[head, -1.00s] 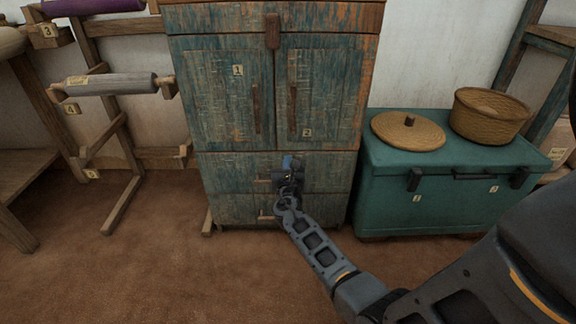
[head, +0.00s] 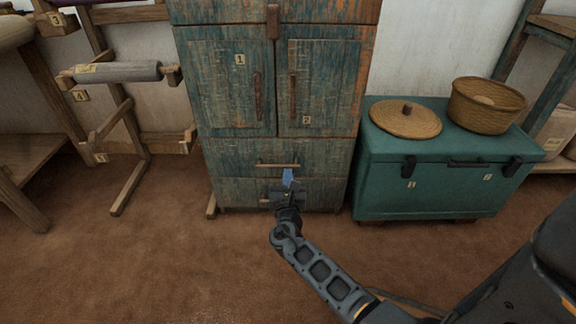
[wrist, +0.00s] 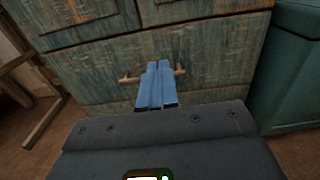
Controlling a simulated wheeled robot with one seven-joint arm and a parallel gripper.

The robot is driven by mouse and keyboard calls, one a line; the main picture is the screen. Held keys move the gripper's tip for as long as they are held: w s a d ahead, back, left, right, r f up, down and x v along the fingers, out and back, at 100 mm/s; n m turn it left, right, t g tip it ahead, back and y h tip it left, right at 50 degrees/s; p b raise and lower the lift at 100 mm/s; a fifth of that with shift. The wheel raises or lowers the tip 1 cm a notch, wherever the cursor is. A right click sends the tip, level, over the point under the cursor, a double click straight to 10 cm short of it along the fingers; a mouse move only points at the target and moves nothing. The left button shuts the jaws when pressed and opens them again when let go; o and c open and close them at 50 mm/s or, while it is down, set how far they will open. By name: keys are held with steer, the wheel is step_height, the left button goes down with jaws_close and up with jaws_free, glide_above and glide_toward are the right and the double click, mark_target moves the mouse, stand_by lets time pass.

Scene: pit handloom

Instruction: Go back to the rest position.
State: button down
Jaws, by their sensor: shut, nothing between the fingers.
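My gripper (head: 288,176) is in front of the lower drawers of the worn teal cabinet (head: 226,92). Its blue fingers are together with nothing between them. In the wrist view my gripper (wrist: 156,66) points at the cabinet front, and its fingertips overlap a wooden drawer handle (wrist: 131,78); I cannot tell whether they touch it. In the head view the upper drawer's handle (head: 277,166) is just above the fingertips. The lower drawer's handle is partly hidden behind my gripper. Both drawers and both doors look shut.
A teal chest (head: 440,190) stands right of the cabinet, with a round woven lid (head: 405,122) and a basket (head: 486,104) on top. A wooden rack with a grey roller (head: 118,72) stands at the left. Brown floor (head: 180,265) in front is clear.

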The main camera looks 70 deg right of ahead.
steer(key=shift+s+a, duration=0.2)
steer(key=shift+a, duration=0.15)
steer(key=s+a+f+m+t+y, duration=0.1)
steer(key=s+a+f+m+y, duration=0.25)
steer(key=a, duration=0.45)
steer(key=s+a+f+m+t+y, duration=0.1)
steer(key=s+a+f+m+y, duration=0.2)
steer(key=a, duration=0.5)
steer(key=s+a+r+m+t+y, duration=0.2)
steer(key=s+a+r+m+y, duration=0.25)
steer(key=s+a+r, duration=0.35)
steer(key=s+a+r+m+t+y, duration=0.35)
steer(key=s+a+r+m, duration=0.25)
steer(key=a, duration=0.4)
steer(key=s+r+m+y+p, duration=0.1)
steer(key=r+m+p, duration=0.1)
steer(key=r+p, duration=1.2)
steer(key=s+a+r+m+y+p, duration=0.1)
steer(key=s+r+m+p, duration=0.1)
steer(key=r+p, duration=1.2)
step_height(320, 180, up, 11)
steer(key=shift+a+f+m, duration=0.2)
steer(key=shift+m, duration=0.5)
